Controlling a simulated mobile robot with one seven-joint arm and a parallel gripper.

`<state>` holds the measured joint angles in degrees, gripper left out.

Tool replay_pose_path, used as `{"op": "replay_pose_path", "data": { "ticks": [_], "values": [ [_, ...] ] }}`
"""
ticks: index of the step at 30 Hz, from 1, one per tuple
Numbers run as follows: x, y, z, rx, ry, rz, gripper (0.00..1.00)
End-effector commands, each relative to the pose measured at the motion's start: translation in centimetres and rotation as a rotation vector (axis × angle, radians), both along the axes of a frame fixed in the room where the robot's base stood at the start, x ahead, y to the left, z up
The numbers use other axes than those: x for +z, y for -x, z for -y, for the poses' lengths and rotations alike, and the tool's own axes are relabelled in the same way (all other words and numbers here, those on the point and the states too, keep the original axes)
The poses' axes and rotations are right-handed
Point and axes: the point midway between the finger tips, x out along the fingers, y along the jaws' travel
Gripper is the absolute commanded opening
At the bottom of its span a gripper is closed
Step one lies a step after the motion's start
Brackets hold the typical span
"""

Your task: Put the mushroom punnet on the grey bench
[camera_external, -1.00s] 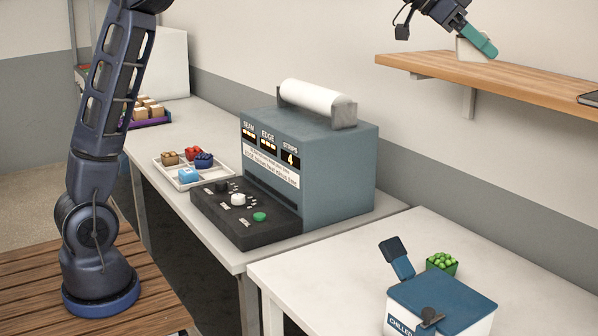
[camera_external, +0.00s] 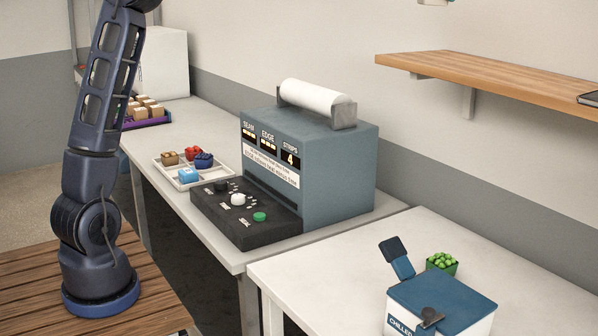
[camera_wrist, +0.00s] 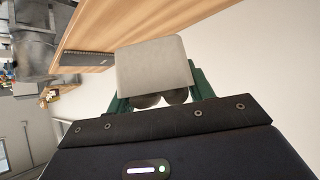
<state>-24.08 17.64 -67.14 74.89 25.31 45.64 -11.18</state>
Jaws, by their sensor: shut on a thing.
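The mushroom punnet (camera_wrist: 153,65) is a pale grey box with brown round mushrooms (camera_wrist: 160,98) showing at its near edge. My gripper (camera_wrist: 155,82), with green fingers, is shut on it, one finger at each side. In the external view only a pale sliver of the punnet (camera_external: 432,2) shows at the top edge, above the shelf; the gripper is mostly out of frame there. The grey bench (camera_external: 215,140) runs along the wall and bears a blue-grey sealing machine (camera_external: 335,165).
A wooden shelf (camera_external: 480,78) bears a dark flat item at right. A white table (camera_external: 320,275) holds a blue-lidded chilled box (camera_external: 440,300) and a green punnet (camera_external: 441,263). A white tray (camera_external: 164,176) with small punnets and a purple crate (camera_external: 150,122) stand on the bench.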

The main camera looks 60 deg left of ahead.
Motion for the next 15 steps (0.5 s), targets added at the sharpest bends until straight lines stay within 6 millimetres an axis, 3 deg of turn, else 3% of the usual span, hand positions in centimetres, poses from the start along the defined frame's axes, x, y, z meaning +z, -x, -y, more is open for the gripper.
{"op": "replay_pose_path", "data": {
  "ticks": [15],
  "values": [
    [-1.3,-6.2,-16.1,0.139,0.001,0.000,0.26]
  ]
}}
